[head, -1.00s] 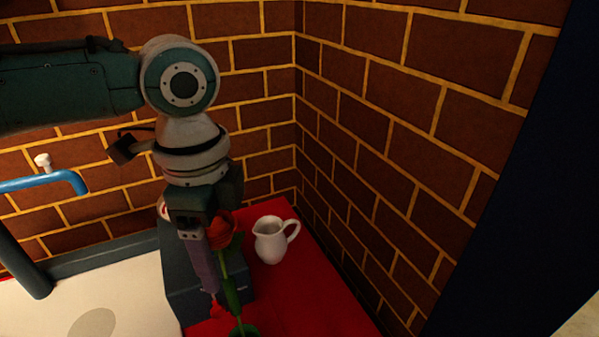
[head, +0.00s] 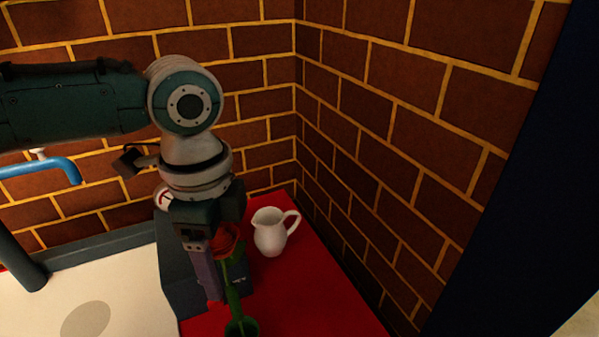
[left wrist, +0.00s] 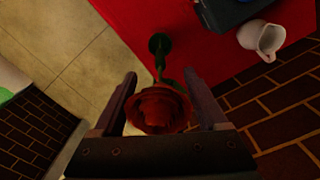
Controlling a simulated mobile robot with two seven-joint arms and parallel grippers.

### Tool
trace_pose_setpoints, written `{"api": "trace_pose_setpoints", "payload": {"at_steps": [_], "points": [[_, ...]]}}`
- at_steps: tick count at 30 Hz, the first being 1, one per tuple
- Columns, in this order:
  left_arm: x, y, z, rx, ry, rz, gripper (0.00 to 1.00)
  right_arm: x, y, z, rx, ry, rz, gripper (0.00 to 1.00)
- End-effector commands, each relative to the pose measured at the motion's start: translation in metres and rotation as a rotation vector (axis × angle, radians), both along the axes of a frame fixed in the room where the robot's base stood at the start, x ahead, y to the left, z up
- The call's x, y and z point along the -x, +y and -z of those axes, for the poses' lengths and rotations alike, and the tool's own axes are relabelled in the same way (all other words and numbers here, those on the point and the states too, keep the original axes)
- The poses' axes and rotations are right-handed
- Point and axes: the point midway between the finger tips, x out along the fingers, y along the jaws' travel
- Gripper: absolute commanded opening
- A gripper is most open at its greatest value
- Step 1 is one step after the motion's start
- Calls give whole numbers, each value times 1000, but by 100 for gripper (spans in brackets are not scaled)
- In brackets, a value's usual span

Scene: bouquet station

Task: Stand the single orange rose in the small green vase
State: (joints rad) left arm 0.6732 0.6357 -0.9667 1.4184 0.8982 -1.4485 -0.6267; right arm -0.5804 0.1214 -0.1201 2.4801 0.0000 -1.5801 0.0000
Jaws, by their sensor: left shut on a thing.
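The orange rose (head: 225,242) is held by my left gripper (head: 222,297), which points down with its fingers shut on the stem. The bloom sits high between the fingers and the green stem runs down below them. The small green vase (head: 242,329) stands at the bottom edge of the head view, partly cut off. The stem's lower part overlaps the vase mouth; I cannot tell how deep it is inside. In the left wrist view the bloom (left wrist: 158,108) hides part of the stem, which leads to the dark green vase (left wrist: 160,43). My right gripper is not in view.
A white pitcher (head: 270,232) stands on the red table top (head: 320,290), behind and right of the rose. A dark box (head: 177,272) is close behind my left gripper. Brick walls meet at the back corner. The table edge and tiled floor (left wrist: 75,45) show in the wrist view.

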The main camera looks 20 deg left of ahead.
Motion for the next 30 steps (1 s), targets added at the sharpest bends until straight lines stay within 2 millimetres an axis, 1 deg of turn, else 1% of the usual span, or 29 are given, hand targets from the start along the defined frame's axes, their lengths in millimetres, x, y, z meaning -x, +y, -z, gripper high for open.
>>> {"api": "trace_pose_setpoints", "payload": {"at_steps": [15, 30], "points": [[0, 0, 0, 0, 0, 0, 21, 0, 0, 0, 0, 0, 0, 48], [0, 0, 5, 1, 0, 0, 21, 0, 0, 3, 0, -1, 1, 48]]}}
